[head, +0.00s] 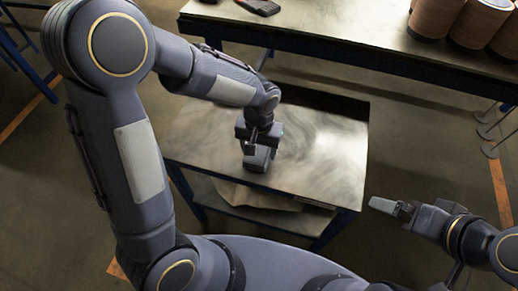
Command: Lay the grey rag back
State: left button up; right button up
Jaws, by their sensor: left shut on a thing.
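My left gripper (260,146) reaches down over the metal-topped cart (320,150) and is shut on a small grey thing (257,160). That thing looks like the grey rag, but it is small and partly hidden by the gripper. It is at or just above the cart top, near the front edge; I cannot tell whether it touches. My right gripper (388,206) is off the cart's right front corner, over the floor. Whether its fingers are apart is unclear.
A crumpled tan sheet or sack (250,196) lies on the cart's lower shelf. Behind stands a longer bench (340,32) with brown drums (436,16) at right and a dark tool (259,7) at left. The cart top's right half is clear.

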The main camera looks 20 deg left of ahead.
pick_arm(q)
jog(key=shift+f, duration=0.35)
jog(key=shift+f, duration=0.15)
jog(key=o, duration=1)
